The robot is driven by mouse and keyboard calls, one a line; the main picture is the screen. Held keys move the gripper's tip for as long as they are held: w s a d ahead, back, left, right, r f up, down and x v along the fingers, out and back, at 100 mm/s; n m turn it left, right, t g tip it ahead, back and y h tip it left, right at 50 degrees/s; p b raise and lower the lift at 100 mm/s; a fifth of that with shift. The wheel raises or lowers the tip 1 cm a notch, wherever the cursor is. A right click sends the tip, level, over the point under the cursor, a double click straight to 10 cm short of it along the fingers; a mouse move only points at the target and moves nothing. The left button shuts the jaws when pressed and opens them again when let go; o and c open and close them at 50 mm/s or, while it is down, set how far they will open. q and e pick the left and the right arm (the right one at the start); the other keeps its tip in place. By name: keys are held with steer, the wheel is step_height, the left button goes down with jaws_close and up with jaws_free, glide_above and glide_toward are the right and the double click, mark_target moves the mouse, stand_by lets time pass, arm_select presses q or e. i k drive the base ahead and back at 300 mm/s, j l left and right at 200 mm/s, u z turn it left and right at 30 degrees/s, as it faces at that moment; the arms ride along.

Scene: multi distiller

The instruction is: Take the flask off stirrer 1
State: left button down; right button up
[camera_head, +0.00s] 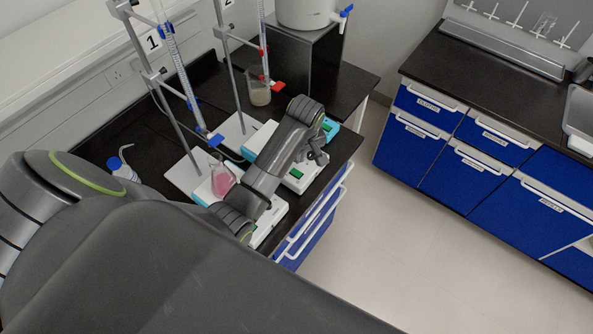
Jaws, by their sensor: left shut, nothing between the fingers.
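The flask (222,183) holds pink liquid and stands on stirrer 1, a white device (203,192) under the stand marked 1. My arm covers much of this stirrer. My left gripper (319,158) is shut and empty. It is to the right of the pink flask, over the front part of the neighbouring stirrer (295,183), apart from the flask. My left arm fills the lower left and crosses in front of the flask's right side. My right gripper is not in view.
A burette (182,75) on stand 1 reaches down near the flask. A wash bottle (121,168) stands at the left. A dark raised box (325,65) carries a white container (306,10).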

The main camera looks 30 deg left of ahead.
mark_target(224, 178)
steer(key=k+l, duration=0.8)
steer(key=l, duration=0.15)
